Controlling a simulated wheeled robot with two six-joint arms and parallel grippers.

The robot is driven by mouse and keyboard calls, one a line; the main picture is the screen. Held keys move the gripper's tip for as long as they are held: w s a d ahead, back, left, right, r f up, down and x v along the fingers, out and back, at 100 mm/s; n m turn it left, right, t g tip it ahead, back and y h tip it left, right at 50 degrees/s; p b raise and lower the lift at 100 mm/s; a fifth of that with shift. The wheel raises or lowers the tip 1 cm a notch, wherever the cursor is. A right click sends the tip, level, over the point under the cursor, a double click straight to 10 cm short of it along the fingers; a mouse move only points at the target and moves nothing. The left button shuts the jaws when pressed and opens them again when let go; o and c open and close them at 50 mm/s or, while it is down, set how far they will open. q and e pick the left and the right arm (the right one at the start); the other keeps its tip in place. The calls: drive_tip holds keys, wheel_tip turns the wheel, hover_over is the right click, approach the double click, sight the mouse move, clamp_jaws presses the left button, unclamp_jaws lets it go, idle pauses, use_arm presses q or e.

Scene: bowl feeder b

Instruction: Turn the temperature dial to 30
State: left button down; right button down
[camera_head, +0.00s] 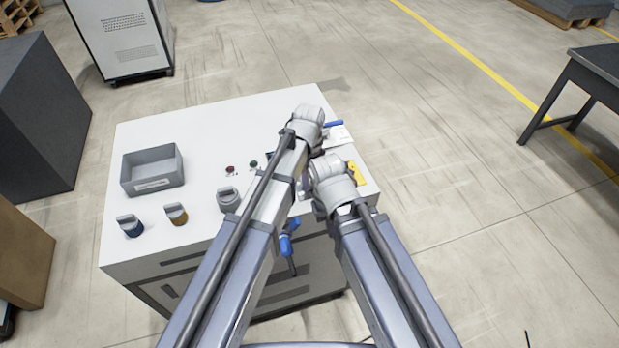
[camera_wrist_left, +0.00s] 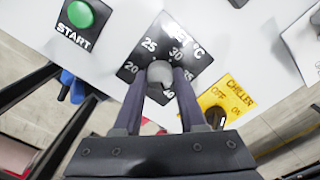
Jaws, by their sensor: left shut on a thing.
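The temperature dial (camera_wrist_left: 160,73) is a light grey knob on a black square plate (camera_wrist_left: 152,42) in the left wrist view. The plate is marked °C, and 20, 25, 30 and 40 can be read around the knob. The two dark fingers of my left gripper (camera_wrist_left: 160,84) are shut on the knob, one on each side. The dial's pointer cannot be made out. In the head view my arms hide the dial. My right arm (camera_head: 335,182) reaches over the right part of the bench, but its gripper fingers cannot be seen.
A green START button (camera_wrist_left: 80,14) and a yellow CHILLER switch plate (camera_wrist_left: 226,93) flank the dial.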

use_arm(q)
drive_tip(key=shift+n, duration=0.3)
drive_tip(key=n, duration=0.4)
drive_tip(key=shift+n, duration=0.4)
drive_tip(key=n, duration=1.2)
drive_tip(key=shift+n, duration=0.3)
drive_tip(key=n, duration=0.5)
drive_tip(key=shift+n, duration=0.3)
drive_tip(key=shift+c, duration=2.4)
unclamp_jaws()
